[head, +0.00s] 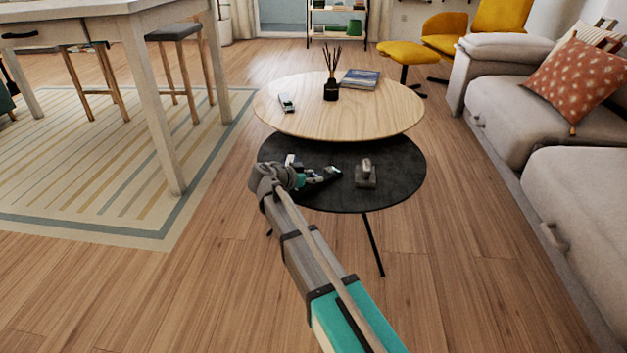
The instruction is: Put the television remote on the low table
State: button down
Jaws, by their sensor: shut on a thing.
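The low table is a two-level set with a round pale wood top (380,115) and a lower round black top (395,195). My gripper (330,175) is over the left part of the black top, just in front of the wood top's edge. It is shut on a small dark thing, which seems to be the television remote (335,171). The thing is mostly hidden by the gripper and blends with the black top. I cannot tell whether it touches the top.
A slim pale and dark item (287,102), a reed diffuser (331,90) and books (360,79) are on the wood top. A small grey object (366,175) sits on the black top. A sofa (545,120) stands right, a tall table (150,90) left.

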jog(key=shift+c, duration=1.3)
grip_release()
jog(key=p+v, duration=0.4)
jog(key=v, duration=0.8)
jog(key=shift+p, duration=0.35)
